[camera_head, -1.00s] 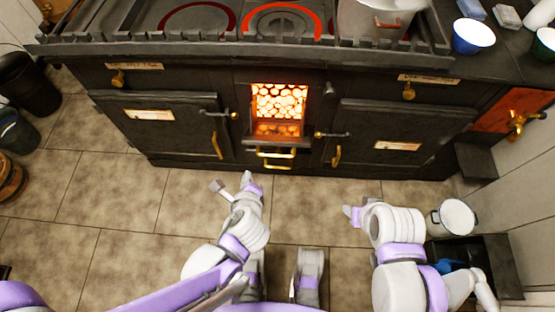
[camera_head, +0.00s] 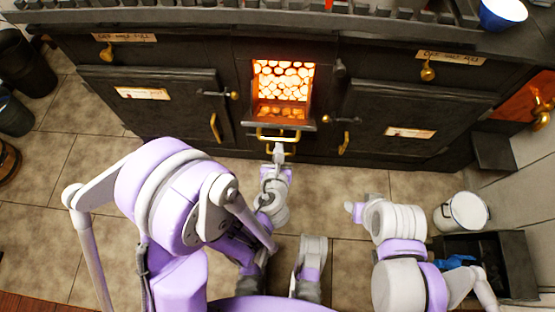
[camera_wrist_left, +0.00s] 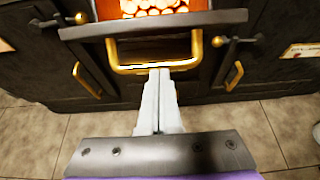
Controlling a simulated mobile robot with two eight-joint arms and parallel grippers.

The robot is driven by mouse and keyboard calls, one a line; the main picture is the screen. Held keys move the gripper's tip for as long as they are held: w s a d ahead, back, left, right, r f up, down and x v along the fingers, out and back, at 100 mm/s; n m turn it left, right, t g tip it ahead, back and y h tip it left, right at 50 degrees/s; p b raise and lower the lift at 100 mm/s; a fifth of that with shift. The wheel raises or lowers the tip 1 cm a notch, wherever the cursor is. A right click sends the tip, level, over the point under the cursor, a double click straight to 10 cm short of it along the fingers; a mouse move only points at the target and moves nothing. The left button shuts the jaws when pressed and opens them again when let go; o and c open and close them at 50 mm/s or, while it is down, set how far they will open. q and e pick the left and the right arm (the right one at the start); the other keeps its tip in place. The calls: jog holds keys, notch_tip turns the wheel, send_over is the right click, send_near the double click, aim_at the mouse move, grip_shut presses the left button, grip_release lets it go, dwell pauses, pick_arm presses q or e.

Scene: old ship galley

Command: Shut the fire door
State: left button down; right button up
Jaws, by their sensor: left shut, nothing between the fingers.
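The fire door (camera_head: 297,124) is a dark flap at the bottom of the glowing firebox opening (camera_head: 283,85) in the middle of the black stove. It is lowered, so the fire shows above it. Its brass bar handle (camera_head: 262,135) hangs at the front; in the left wrist view the handle (camera_wrist_left: 118,60) is a wide loop below the flap's edge (camera_wrist_left: 215,19). My left gripper (camera_head: 277,148) is shut and empty, its tips at the handle's lower bar; I cannot tell whether they touch. My right gripper (camera_head: 352,209) is low at the right, away from the door; its jaws are unclear.
Closed oven doors with brass handles flank the firebox, left (camera_head: 155,100) and right (camera_head: 405,120). A white pail (camera_head: 463,212) and a dark open box (camera_head: 505,262) stand at the right. Dark buckets (camera_head: 25,70) stand at the left. Tiled floor lies clear before the stove.

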pick_arm(q)
jog(key=shift+w+r+p, duration=0.25)
jog(key=shift+w+r, duration=0.3)
jog(key=shift+r, duration=0.25)
jog(key=shift+w+r+p, duration=0.2)
jog(key=shift+w+r, duration=0.35)
jog(key=shift+r, duration=0.2)
pick_arm(e)
jog(key=shift+s+r, duration=0.1)
jog(key=shift+r, duration=0.8)
pick_arm(q)
jog(key=shift+r, duration=0.1)
